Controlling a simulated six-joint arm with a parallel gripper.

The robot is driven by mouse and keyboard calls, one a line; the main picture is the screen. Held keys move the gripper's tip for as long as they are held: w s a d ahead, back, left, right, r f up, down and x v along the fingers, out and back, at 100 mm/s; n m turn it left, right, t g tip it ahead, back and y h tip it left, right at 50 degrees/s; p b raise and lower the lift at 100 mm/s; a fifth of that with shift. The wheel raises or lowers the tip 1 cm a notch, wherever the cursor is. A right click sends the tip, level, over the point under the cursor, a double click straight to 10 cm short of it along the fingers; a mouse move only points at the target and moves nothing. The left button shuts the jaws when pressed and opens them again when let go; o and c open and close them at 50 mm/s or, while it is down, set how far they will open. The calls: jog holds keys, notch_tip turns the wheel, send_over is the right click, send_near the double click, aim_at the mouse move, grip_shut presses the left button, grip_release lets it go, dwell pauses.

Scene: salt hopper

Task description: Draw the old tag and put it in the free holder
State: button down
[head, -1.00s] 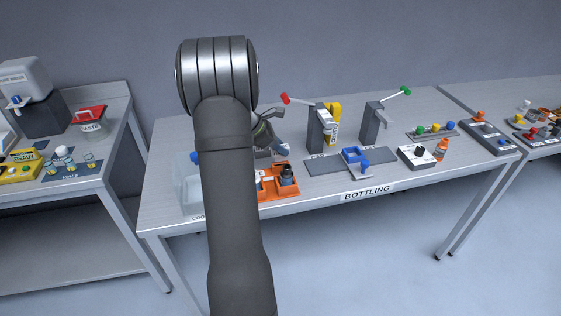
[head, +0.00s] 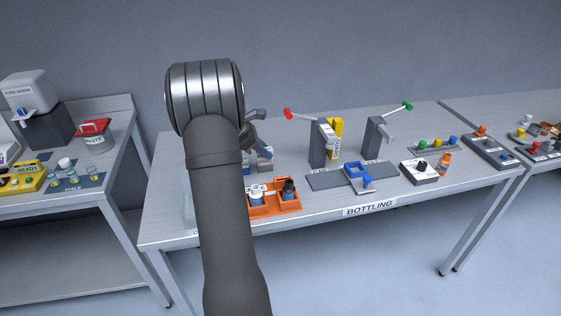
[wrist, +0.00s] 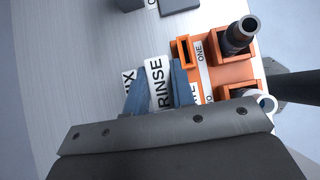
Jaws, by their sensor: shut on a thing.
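My gripper (wrist: 158,88) is shut on a white tag (wrist: 157,80) lettered RINSE, held between its blue fingertips in the wrist view. A second white label (wrist: 128,80) reading MIX shows just left of the fingers, mostly hidden. Right of the fingers is the orange rack (wrist: 218,72). Its narrow upper slot (wrist: 183,51), beside the word ONE, looks empty. The lower part near the second place is hidden by the fingers. In the head view the rack (head: 283,208) stands near the table's front, and my arm hides most of the gripper.
A dark-capped bottle (head: 289,187) and a white-capped bottle (head: 256,195) stand in the rack.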

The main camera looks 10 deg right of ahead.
jog(key=w+a+r, duration=0.1)
jog(key=w+a, duration=0.2)
jog(key=a, duration=0.5)
jog(key=w+a+r, duration=0.1)
jog(key=w+a, duration=0.2)
jog(key=a, duration=0.5)
jog(key=shift+a, duration=0.15)
jog(key=shift+f, duration=2.8)
jog(key=shift+f, duration=1.9)
jog(key=c, duration=0.7)
grip_release()
jog(key=shift+o, duration=0.2)
